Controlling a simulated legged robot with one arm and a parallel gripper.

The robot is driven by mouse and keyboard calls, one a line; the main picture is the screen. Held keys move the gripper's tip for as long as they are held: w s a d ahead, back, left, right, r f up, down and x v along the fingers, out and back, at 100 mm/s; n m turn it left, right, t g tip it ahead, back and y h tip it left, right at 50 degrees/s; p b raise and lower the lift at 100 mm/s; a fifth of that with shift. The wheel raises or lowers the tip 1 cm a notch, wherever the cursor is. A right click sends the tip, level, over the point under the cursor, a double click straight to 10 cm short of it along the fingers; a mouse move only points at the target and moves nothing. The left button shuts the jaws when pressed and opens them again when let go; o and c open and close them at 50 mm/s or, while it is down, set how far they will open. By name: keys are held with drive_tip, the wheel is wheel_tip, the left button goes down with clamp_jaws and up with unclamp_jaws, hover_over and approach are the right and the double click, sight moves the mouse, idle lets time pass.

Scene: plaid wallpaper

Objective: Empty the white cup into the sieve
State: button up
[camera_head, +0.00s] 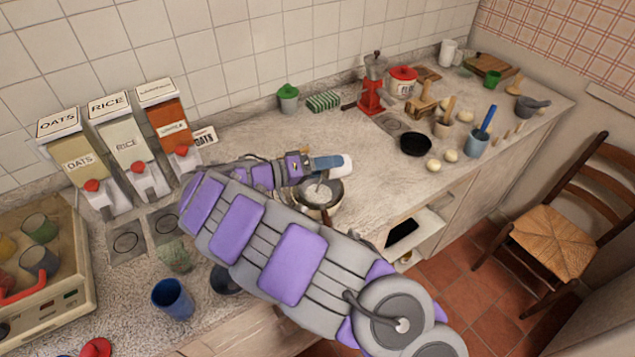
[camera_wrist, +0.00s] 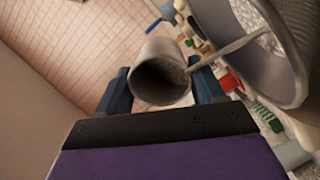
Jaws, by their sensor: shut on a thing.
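My gripper (camera_head: 330,163) is shut on the white cup (camera_head: 346,166) above the counter. In the wrist view the cup (camera_wrist: 150,60) lies between my two blue fingers (camera_wrist: 163,86), its mouth facing the camera. The cup is tipped on its side. The sieve (camera_head: 337,195) is just below it, round and metallic, with pale material inside; my arm hides part of it. In the wrist view the sieve (camera_wrist: 297,60) is at the right. A thin pale streak runs from the cup's mouth into the sieve and looks like pouring contents. How much remains inside the cup is unclear.
Dispensers (camera_head: 125,140) stand at the left, near a tray with cups (camera_head: 40,258). A blue cup (camera_head: 172,298) is at the front. A black bowl (camera_head: 415,144), red grinder (camera_head: 373,90) and blue-handled crock (camera_head: 477,143) stand at the right. An open drawer (camera_head: 425,230) juts out.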

drive_tip(key=shift+d+h, duration=0.15)
drive_tip(key=shift+h, duration=0.15)
drive_tip(key=shift+a+h, duration=0.25)
drive_tip(key=shift+h, duration=0.05)
drive_tip(key=shift+r, duration=0.1)
